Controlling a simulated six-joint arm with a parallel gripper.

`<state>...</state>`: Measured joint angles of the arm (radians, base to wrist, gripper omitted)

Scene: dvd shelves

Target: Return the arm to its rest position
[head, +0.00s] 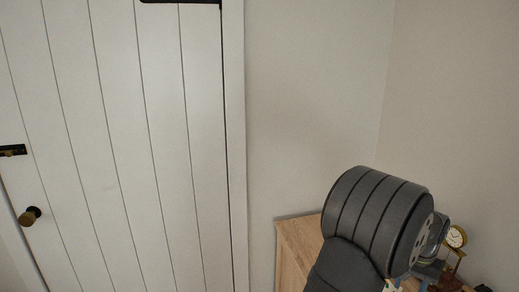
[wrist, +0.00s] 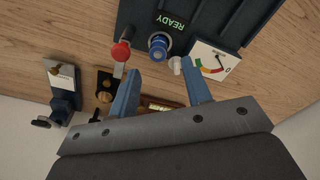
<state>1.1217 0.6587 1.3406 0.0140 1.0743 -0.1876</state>
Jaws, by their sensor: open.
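In the wrist view my gripper (wrist: 160,68) shows two blue fingers spread apart, with nothing between their tips. The fingers point toward a dark panel lettered READY (wrist: 172,22). I cannot tell how far they are from it. In the head view my dark, ribbed arm reaches over a wooden surface (head: 292,252) at the lower right. The gripper itself is mostly hidden behind the arm there.
A red knob (wrist: 121,52), a blue knob (wrist: 158,46) and a gauge (wrist: 212,64) are near the fingertips. A dark device (wrist: 62,92) stands at left. A gold clock (head: 456,237) is beside my arm. A white door (head: 120,140) and bare walls stand behind.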

